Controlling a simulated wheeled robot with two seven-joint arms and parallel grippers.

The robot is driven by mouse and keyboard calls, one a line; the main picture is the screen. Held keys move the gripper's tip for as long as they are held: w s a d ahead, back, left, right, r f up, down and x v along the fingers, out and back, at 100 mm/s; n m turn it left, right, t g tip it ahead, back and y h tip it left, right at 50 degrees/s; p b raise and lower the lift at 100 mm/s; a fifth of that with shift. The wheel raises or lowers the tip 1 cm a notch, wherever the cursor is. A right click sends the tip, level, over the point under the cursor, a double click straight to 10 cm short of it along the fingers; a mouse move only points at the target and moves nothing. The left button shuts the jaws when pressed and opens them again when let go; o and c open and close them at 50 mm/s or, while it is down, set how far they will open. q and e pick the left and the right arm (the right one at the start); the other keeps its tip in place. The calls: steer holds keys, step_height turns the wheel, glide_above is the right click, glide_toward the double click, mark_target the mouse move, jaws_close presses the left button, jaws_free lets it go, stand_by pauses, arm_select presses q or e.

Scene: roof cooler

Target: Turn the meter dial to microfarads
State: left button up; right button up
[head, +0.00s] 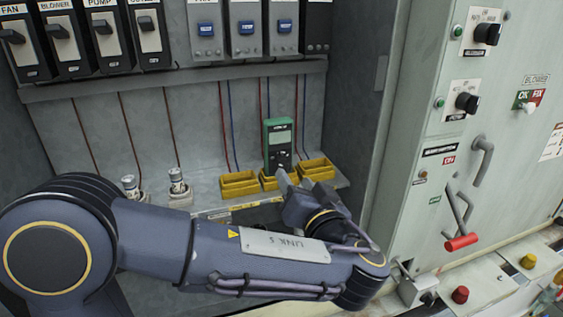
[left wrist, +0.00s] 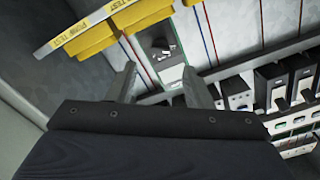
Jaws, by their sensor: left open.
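The green meter (head: 279,144) stands upright on the ledge inside the cabinet, its grey screen facing out. Its lower part, where the dial sits, is partly hidden in the head view behind my left gripper (head: 285,180). In the left wrist view the meter (left wrist: 171,76) appears upside down beyond the fingertips, with a dark dial (left wrist: 160,44) on its face. My left gripper (left wrist: 159,72) is open, its two fingers apart with nothing between them. A gap seems to remain between fingertips and dial. The dial's markings are too small to read. My right gripper is out of view.
Yellow bins (head: 239,184) sit on the ledge to both sides and in front of the meter. Two cylindrical parts (head: 177,181) stand to the left. Wires hang on the back wall. A grey panel (head: 408,130) with knobs and a red-handled lever (head: 461,242) is at right.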

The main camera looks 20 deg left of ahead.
mark_target(285, 167)
arm_select(q)
steer(key=p+x, duration=0.1)
steer(key=x, duration=0.4)
steer(key=shift+a+p, duration=0.15)
steer(key=shift+p, duration=0.25)
steer(key=shift+w+a, duration=0.2)
steer(key=shift+w, duration=0.2)
steer(key=c, duration=1)
steer(key=shift+f+m+b, duration=0.2)
steer(key=shift+m+b, duration=0.4)
steer(key=shift+b, duration=0.2)
steer(key=shift+m+b, duration=1.05)
steer(key=shift+m, duration=0.05)
steer(key=m+b, duration=0.1)
steer(key=m, duration=0.1)
steer(key=shift+m, duration=0.4)
steer(key=m+b, duration=0.1)
steer(key=m, duration=0.1)
steer(key=shift+m, duration=0.4)
steer(key=m, duration=0.3)
steer(key=shift+d+r+m, duration=0.1)
steer(key=shift+m, duration=0.2)
steer(key=m+p, duration=0.1)
steer(key=m, duration=0.2)
steer(key=shift+m, duration=0.3)
steer(key=m+p, duration=0.2)
steer(key=m, duration=0.2)
steer(key=shift+m+p, duration=0.9)
steer(key=shift+m, duration=0.8)
